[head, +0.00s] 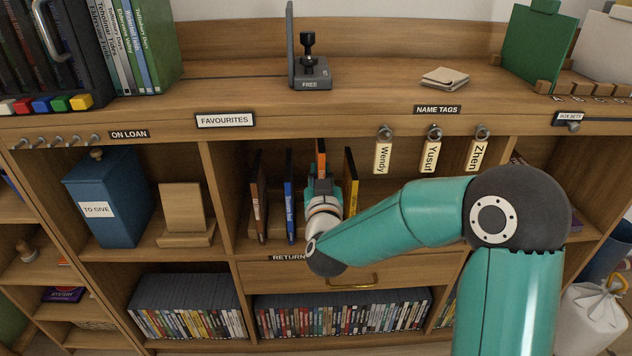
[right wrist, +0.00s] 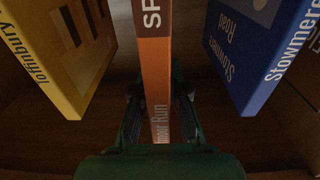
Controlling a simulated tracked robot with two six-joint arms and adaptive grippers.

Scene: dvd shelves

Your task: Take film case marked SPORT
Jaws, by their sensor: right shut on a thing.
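An orange film case (head: 321,160) stands upright in the middle shelf compartment under the FAVOURITES label. In the right wrist view the orange case (right wrist: 155,75) shows its spine, with "SP" readable on a dark band at the top and part of a title lower down. My right gripper (head: 322,186) reaches into the compartment. In the right wrist view my right gripper (right wrist: 160,115) has a finger on each side of the orange case and is shut on it. My left gripper is not in view.
A blue case (head: 290,195) and a brown case (head: 258,195) stand left of the orange one; a yellow-spined case (head: 351,170) stands to its right. In the wrist view, the yellow (right wrist: 50,50) and blue (right wrist: 262,50) cases flank it with gaps. Name tags (head: 432,155) hang above right.

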